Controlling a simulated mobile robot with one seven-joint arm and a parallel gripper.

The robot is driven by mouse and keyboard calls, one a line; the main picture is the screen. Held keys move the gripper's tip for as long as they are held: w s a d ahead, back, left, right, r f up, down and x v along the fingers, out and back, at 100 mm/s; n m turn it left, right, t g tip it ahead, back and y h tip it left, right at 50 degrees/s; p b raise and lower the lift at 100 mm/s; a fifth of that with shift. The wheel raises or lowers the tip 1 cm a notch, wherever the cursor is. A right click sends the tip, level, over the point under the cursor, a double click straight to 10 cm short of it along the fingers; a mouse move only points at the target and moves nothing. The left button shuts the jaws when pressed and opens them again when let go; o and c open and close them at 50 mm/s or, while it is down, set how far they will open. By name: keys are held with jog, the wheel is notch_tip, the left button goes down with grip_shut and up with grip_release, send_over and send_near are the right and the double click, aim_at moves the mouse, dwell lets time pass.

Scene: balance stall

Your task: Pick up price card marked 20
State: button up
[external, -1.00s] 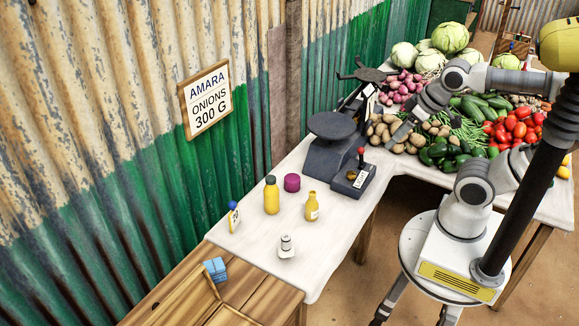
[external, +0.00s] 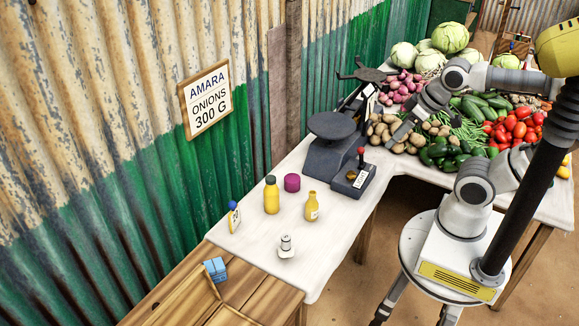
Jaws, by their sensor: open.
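My gripper (external: 401,132) is at the end of my arm, low over the potatoes on the produce table. Its jaws are small and partly lost against the potatoes, and I see nothing held in them. I cannot tell which card is marked 20.
Onions, cabbages, cucumbers and tomatoes crowd around the gripper. A corrugated wall stands behind.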

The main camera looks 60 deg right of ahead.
dwell(0.4)
jog(key=o, duration=0.5)
jog(key=shift+o, duration=0.2)
